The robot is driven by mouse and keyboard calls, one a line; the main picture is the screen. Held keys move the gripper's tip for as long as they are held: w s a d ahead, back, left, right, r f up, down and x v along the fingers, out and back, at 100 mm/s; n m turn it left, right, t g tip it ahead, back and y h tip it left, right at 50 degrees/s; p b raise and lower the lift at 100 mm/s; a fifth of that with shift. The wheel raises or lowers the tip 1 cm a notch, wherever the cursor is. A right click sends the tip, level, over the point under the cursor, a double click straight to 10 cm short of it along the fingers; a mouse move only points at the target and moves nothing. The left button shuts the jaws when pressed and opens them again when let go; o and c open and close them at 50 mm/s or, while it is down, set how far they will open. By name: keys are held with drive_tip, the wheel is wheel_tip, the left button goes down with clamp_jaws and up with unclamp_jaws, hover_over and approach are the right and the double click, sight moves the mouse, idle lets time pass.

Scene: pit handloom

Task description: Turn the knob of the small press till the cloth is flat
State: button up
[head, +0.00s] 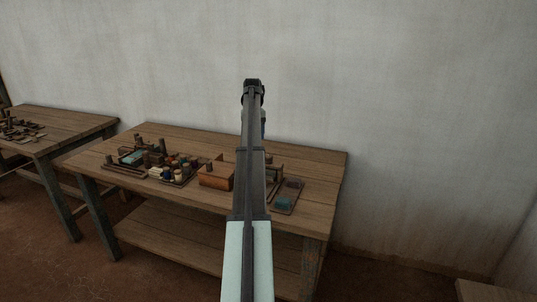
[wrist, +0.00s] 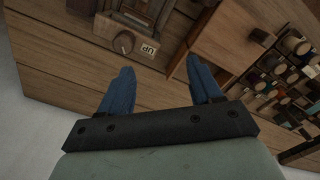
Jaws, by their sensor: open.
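In the wrist view, a wooden press (wrist: 140,18) with a dark frame stands at the top edge, cut off by the picture. Its round brown knob (wrist: 124,42) sits on the front board beside a label reading "UP" (wrist: 149,47). My gripper (wrist: 158,72) is open, its two blue fingers spread with nothing between them. The knob lies beyond the fingertips, nearer the left finger, and appears apart from them. I cannot make out the cloth. In the head view, my arm hides most of the press area, and my gripper shows small and dark at the arm's top end.
An orange-brown wooden box (head: 215,178) stands left of my arm on the workbench (head: 320,165). Left of it are several spools (head: 180,165) and small tools. A shallow tray (head: 288,197) lies at the right. The bench's right end is bare. A second table (head: 75,122) stands left.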

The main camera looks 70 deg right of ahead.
wheel_tip(320, 180, up, 4)
hover_over(269, 156)
drive_tip(key=shift+m, duration=0.3)
wheel_tip(269, 156, down, 14)
drive_tip(key=shift+w+d+r, duration=0.1)
drive_tip(key=shift+w, duration=0.05)
drive_tip(key=c, duration=1)
drive_tip(key=shift+c, duration=0.2)
